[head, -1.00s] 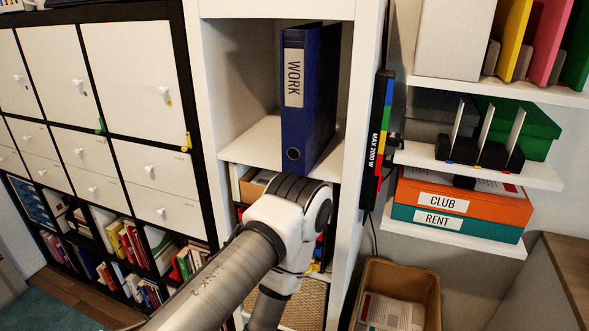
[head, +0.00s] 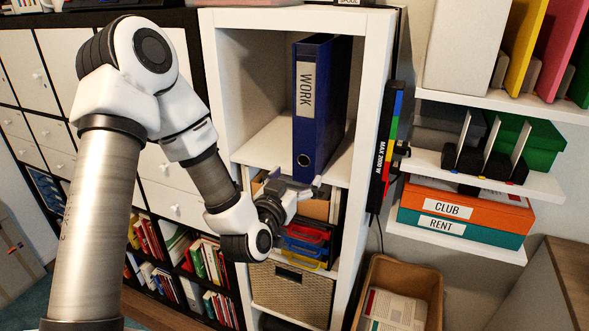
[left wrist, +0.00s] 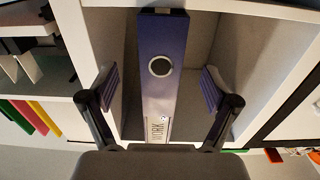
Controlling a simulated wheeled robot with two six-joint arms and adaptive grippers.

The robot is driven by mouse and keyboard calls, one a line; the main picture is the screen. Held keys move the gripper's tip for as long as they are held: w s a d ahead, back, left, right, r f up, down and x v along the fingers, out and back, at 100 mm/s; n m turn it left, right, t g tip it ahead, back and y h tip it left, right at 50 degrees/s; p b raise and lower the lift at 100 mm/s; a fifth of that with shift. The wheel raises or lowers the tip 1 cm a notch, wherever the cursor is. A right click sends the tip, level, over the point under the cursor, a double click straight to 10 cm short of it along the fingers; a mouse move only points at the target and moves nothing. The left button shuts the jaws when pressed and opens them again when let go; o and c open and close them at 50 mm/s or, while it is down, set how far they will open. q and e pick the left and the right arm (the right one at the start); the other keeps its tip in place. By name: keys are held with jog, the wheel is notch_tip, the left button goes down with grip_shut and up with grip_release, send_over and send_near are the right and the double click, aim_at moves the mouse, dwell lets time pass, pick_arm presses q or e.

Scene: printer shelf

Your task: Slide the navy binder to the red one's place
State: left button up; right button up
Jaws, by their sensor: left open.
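The navy binder (head: 321,108), labelled WORK, stands upright in the upper compartment of the white shelf unit, near its right wall. It shows upside down in the left wrist view (left wrist: 163,48), with its round finger hole. My left gripper (head: 304,190) is open and empty, in front of the shelf near the board under the binder. In the left wrist view its two fingers (left wrist: 160,90) appear on either side of the binder's spine, with gaps; contact does not show. No red binder shows in the compartment. My right gripper is out of view.
The compartment (head: 262,95) is empty left of the binder. Below are coloured trays (head: 305,240) and a wicker basket (head: 290,290). A black strip marked MAX 2000 W (head: 385,145) hangs on the unit's right side. An open bin (head: 435,290) stands at lower right.

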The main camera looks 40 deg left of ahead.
aim_at(303, 164)
pick_arm(q)
jog(key=shift+a+r, duration=0.15)
jog(key=shift+r, duration=0.25)
jog(key=shift+w, duration=0.1)
jog(key=shift+f, duration=0.1)
jog(key=shift+w+a, duration=0.1)
jog(key=shift+w, duration=0.4)
jog(key=p+x, duration=0.2)
jog(key=x, duration=0.4)
jog(key=shift+w+a, duration=0.1)
jog(key=shift+w, duration=0.3)
grip_shut()
